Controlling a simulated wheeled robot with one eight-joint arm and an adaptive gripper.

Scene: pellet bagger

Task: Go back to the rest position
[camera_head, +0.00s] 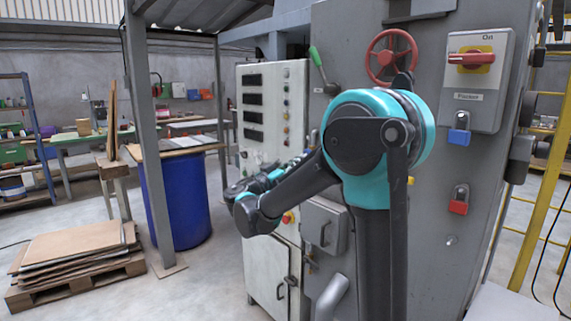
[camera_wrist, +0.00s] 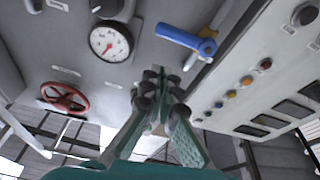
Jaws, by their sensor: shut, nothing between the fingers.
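My gripper (camera_wrist: 160,78) shows in the wrist view with its two fingers brought together and nothing between them. It is in the air in front of the grey machine (camera_head: 345,125). In the head view my arm reaches left across the machine's front, and the fingertips are hard to make out among the arm parts. A blue lever handle (camera_wrist: 186,39) is just beyond the fingertips in the wrist view; I cannot tell whether they touch. A round gauge (camera_wrist: 110,42) is to its left.
A white control cabinet (camera_head: 253,120) with buttons stands left of the machine. A red handwheel (camera_head: 391,55), green-handled lever (camera_head: 317,57) and switch box (camera_head: 476,90) are on the machine.

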